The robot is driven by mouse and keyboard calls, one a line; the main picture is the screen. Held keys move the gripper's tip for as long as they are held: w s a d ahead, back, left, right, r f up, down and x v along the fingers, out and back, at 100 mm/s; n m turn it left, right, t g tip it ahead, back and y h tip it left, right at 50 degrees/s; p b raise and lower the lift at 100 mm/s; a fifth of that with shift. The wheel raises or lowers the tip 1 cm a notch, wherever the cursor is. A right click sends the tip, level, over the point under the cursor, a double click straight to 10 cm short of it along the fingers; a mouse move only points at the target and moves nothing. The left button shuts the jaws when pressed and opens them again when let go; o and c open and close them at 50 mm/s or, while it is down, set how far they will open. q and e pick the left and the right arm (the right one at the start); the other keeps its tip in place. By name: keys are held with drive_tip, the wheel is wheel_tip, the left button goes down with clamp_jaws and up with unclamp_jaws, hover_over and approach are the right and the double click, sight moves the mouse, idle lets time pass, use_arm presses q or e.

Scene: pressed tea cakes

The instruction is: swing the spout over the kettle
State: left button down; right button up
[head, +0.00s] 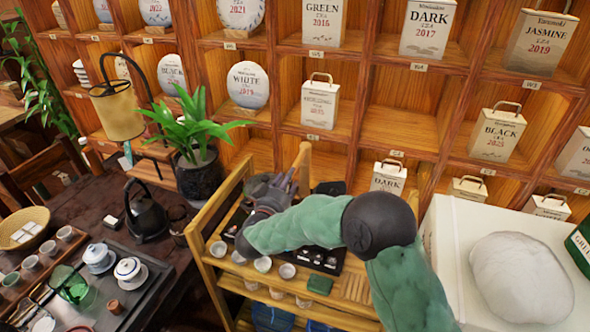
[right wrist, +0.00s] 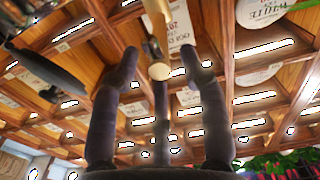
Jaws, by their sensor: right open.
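The black kettle (head: 146,218) stands upright on the dark table, left of the wooden rack, with its handle raised. I cannot make out a spout over or beside it for sure. My right gripper (head: 276,183) is above the rack, well to the right of the kettle. The right wrist view shows its dark fingers (right wrist: 162,66) spread open. A tan bar with a rounded end (right wrist: 159,70) appears between or behind them; I cannot tell whether they touch it. My left gripper is out of view.
A wooden rack (head: 200,262) with small cups and dark trays stands under my right arm. A potted plant (head: 199,180) and a lamp (head: 117,112) are behind the kettle. A tea tray (head: 150,290) with gaiwans lies in front. Shelves of tea packages line the back.

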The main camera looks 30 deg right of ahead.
sight(298, 166)
drive_tip(key=shift+b+x, duration=0.7)
drive_tip(key=shift+x, duration=2.45)
clamp_jaws()
